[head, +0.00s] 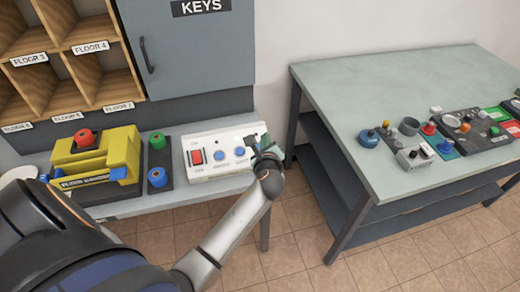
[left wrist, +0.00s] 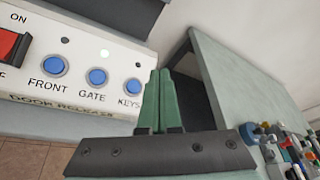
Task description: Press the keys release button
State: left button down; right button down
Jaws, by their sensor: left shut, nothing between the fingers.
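The white door release panel (head: 212,174) lies on the bench, and it also shows in the left wrist view (left wrist: 62,92). It has a red ON switch (head: 196,157) and blue buttons marked FRONT (left wrist: 54,66), GATE (left wrist: 97,76) and KEYS. The blue KEYS button (left wrist: 131,87) is at the right end, just left of my fingertips in the left wrist view. My left gripper (head: 256,143) is shut and empty, over the panel's right end; its green fingers show in the left wrist view (left wrist: 154,95). In the head view the gripper covers the KEYS button. Contact cannot be told.
A grey KEYS cabinet (head: 195,50) is behind. A table (head: 375,95) with several small devices is at right, across a gap.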

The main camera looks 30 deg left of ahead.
pick_arm(q)
jog(key=f+b, duration=0.2)
jog(key=w+a+f+b, duration=0.1)
jog(key=f+b, duration=0.1)
jog(key=a+f+b, duration=0.1)
jog(key=f+b, duration=0.1)
jog(key=shift+w, duration=0.4)
jog(key=shift+w+a+f, duration=0.2)
jog(key=shift+a+f, duration=0.05)
jog(key=shift+f, duration=0.2)
jog(key=shift+f, duration=0.1)
dwell(1.2)
jog(key=shift+w+a+f+b, duration=0.15)
jog(key=shift+f+b, duration=0.1)
jog(key=shift+b, duration=0.05)
jog(key=shift+w+a+f, duration=0.1)
jog(key=shift+a+f, duration=0.05)
jog(key=shift+f, duration=0.2)
dwell(0.6)
dwell(0.3)
jog(key=shift+s+d+r+p, duration=0.3)
jog(key=shift+r+p, duration=0.35)
jog(key=shift+p, duration=0.15)
jog(key=shift+r, duration=0.1)
